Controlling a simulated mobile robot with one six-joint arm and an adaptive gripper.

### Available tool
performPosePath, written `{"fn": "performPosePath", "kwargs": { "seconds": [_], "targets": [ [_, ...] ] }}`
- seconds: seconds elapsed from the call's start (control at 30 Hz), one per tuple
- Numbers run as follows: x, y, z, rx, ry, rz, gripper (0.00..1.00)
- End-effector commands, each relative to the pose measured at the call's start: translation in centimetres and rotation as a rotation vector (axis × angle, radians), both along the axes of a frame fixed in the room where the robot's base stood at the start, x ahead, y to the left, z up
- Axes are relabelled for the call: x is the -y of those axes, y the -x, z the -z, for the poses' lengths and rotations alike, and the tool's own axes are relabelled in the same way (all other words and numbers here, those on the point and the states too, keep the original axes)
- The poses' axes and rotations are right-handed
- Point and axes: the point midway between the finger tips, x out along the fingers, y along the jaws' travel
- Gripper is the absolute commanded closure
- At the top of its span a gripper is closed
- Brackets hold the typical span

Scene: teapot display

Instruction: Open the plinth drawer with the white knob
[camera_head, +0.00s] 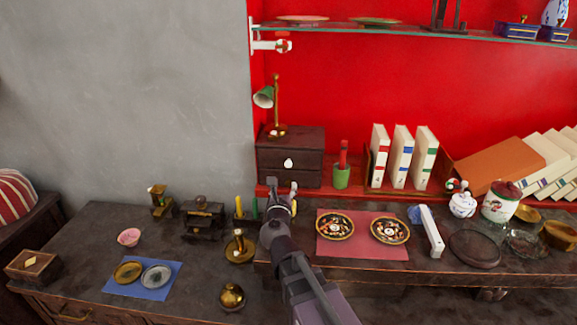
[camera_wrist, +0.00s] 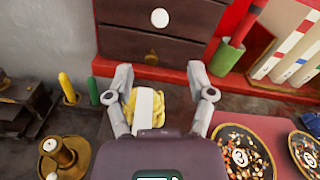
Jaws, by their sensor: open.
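The plinth (camera_head: 291,143) is a dark wooden box with drawers, standing on the red ledge against the red wall. Its white knob (camera_head: 288,163) is on the front; in the wrist view the white knob (camera_wrist: 160,18) shows near the top edge. A second, dimmer knob (camera_wrist: 152,55) sits on the lower drawer front. Both drawer fronts look closed. My gripper (camera_head: 283,185) is in front of and below the plinth, apart from the knob. In the wrist view my gripper (camera_wrist: 160,70) has its fingers spread. A yellow thing with a white band (camera_wrist: 148,108) shows between the fingers, on the table.
A green pot with a red stick (camera_head: 342,172) stands right of the plinth. A brass candlestick (camera_head: 240,246) and a yellow candle (camera_head: 239,207) are to the left. Decorated plates lie on a red mat (camera_head: 362,252) at right. A green-shaded lamp (camera_head: 265,97) tops the plinth.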

Motion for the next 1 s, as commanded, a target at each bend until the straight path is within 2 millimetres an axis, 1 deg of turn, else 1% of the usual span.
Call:
{"fn": "performPosePath", "kwargs": {
  "seconds": [0.17,0.27,0.47,0.8,1.0],
  "targets": [
    [0.0,-1.1,0.0,0.0,-0.001,0.0,0.3],
    [0.0,-2.0,0.0,-0.001,-0.002,0.001,0.3],
    [0.0,-4.8,0.0,-0.001,-0.002,0.001,0.3],
    [0.1,-10.0,0.0,-0.001,-0.002,0.0,0.3],
    [0.3,-12.4,0.0,-0.001,-0.002,0.001,0.3]
  ]
}}
